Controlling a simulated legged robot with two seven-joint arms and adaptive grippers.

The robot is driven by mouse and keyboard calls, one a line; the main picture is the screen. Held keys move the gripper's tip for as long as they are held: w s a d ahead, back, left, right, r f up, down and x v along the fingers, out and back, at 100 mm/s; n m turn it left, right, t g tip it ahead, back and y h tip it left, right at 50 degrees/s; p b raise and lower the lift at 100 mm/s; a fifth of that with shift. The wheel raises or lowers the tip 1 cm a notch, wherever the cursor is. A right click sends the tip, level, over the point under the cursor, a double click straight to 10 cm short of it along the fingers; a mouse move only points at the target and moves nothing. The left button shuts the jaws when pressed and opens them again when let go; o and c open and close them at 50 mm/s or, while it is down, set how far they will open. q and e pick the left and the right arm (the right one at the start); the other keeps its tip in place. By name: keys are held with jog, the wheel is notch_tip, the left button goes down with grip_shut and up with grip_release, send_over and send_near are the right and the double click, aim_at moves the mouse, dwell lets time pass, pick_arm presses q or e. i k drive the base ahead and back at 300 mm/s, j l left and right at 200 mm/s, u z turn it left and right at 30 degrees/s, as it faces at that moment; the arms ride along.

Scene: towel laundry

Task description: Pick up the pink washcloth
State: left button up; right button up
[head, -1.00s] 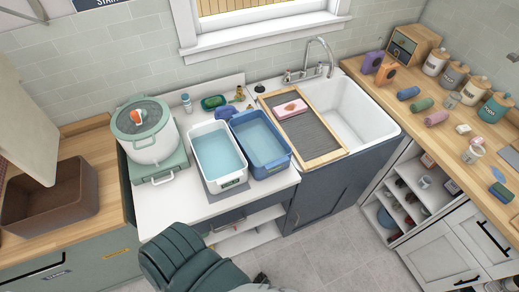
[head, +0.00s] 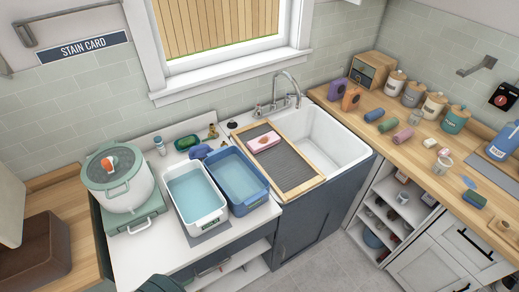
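A rolled pink cloth (head: 402,136) lies on the right wooden counter, at the near end of a row with a green roll (head: 388,125) and a blue roll (head: 374,115). A flat pink piece with a paler top (head: 264,142) lies on the dark ribbed board (head: 282,168) over the left part of the sink. I cannot tell for sure which of the two pink things is the washcloth. Neither of my grippers is in view.
A white tub (head: 197,196) and a blue tub (head: 238,181), both with water, stand left of the white sink (head: 335,140). A lidded pot (head: 118,178) stands farther left. Jars (head: 435,104) line the right counter's back. Grey floor (head: 335,255) is clear in front.

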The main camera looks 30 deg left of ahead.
aim_at(264, 142)
jog(key=u, duration=2.25)
jog(key=k+l, duration=0.1)
jog(key=l, duration=0.25)
jog(key=k+l+z, duration=0.1)
jog(key=l, duration=0.2)
jog(key=k+l, duration=0.15)
jog(key=l, duration=0.2)
jog(key=k+l, duration=0.1)
jog(key=l, duration=0.25)
jog(key=j+z, duration=0.05)
